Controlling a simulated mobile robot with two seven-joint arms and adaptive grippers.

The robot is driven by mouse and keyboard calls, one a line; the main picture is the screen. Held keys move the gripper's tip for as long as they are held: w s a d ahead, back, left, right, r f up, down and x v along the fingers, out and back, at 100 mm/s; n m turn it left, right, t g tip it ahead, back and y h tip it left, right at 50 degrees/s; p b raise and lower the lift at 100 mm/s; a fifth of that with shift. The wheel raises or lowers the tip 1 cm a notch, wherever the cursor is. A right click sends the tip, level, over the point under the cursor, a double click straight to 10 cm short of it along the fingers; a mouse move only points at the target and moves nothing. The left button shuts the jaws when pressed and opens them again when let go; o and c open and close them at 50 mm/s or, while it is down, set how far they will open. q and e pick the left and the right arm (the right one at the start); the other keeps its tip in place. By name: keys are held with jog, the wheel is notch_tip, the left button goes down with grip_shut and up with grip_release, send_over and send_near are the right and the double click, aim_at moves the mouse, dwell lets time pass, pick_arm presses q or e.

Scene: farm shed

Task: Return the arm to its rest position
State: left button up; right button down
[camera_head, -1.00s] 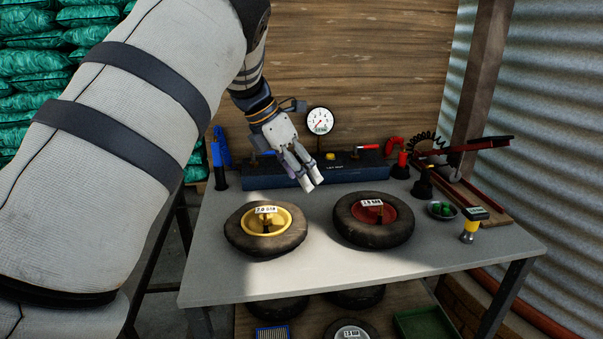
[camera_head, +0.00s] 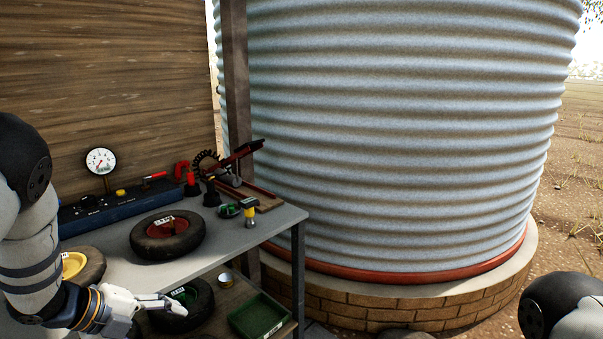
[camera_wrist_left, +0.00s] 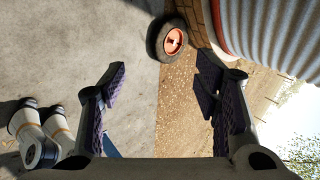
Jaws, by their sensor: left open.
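My left gripper (camera_head: 168,303) is low at the front edge of the workbench in the head view, white with slim fingers pointing right. In the left wrist view its two dark padded fingers (camera_wrist_left: 160,80) are spread apart with nothing between them. My left arm comes in from the left edge and partly hides the wheel with the yellow hub (camera_head: 74,264). The wheel with the red hub (camera_head: 168,235) lies on the bench top, clear of the gripper. My right gripper is out of view; only a part of my right arm shows at bottom right.
The grey bench (camera_head: 232,243) carries a blue box (camera_head: 90,212), a dial gauge (camera_head: 101,161) and a red-handled tool (camera_head: 240,155). A green tray (camera_head: 258,316) and a dark wheel (camera_head: 190,306) sit below. A corrugated tank (camera_head: 400,130) stands right on a brick base.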

pick_arm(q)
jog(key=s+d+f+n+g+y, duration=0.2)
jog(key=s+d+f+n, duration=0.1)
jog(key=s+f+n, duration=0.6)
jog(key=s+d+f+n+g+y, duration=0.1)
jog(key=s+d+f+n, duration=0.2)
jog(key=s+f+n, duration=0.6)
jog(key=s+d+r+n+g+y, duration=0.2)
jog(key=s+n+g, duration=0.3)
jog(key=s, duration=1.8)
jog(key=n, duration=0.2)
jog(key=shift+s+n+g, duration=0.15)
jog(key=shift+n+g, duration=0.15)
jog(key=shift+g, duration=0.1)
jog(key=shift+r, duration=0.1)
